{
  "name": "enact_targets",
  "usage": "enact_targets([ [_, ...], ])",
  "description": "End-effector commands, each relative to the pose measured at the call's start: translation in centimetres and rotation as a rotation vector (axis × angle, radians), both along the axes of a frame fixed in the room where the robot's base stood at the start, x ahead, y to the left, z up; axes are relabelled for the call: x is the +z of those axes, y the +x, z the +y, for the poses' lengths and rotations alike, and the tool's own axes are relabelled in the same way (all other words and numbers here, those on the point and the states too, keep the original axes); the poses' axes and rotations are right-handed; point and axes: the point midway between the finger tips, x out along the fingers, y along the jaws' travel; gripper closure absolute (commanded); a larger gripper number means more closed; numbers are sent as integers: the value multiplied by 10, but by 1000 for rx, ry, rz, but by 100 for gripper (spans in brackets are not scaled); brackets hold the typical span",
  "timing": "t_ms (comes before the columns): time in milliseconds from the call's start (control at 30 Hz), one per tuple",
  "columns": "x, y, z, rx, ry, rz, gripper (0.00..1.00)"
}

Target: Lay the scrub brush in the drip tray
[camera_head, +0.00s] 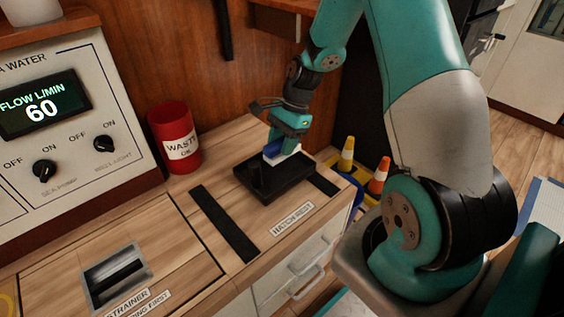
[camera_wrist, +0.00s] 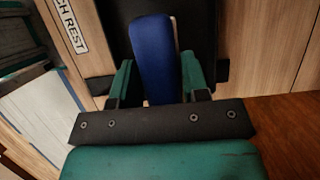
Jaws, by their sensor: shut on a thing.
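The scrub brush has a blue body with a white underside and shows below my gripper in the head view (camera_head: 274,152). The drip tray (camera_head: 266,195) is a shallow black tray on the wooden counter. My gripper (camera_head: 284,146) is shut on the brush, above the far part of the tray. The brush's lower edge is low over or inside the tray; I cannot tell whether it touches the floor. In the wrist view the blue brush (camera_wrist: 154,55) lies between the two green fingers, with the dark tray (camera_wrist: 113,22) behind it.
A red waste can (camera_head: 174,140) stands left of the tray. Black strips (camera_head: 225,222) flank the tray on the counter. A strainer recess (camera_head: 116,276) is at the near left. Yellow (camera_head: 346,155) and orange (camera_head: 379,176) cones stand beyond the counter's right edge.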

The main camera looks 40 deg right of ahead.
Motion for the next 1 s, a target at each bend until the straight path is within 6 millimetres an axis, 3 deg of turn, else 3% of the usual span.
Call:
enact_targets([
  [367,-46,-1,-1,-1,0,2,83],
  [700,-47,0,-1,-1,0,0,83],
  [733,-47,0,-1,-1,-1,0,52],
  [800,-47,0,-1,-1,-1,0,35],
  [1000,-47,0,-1,-1,-1,0,33],
])
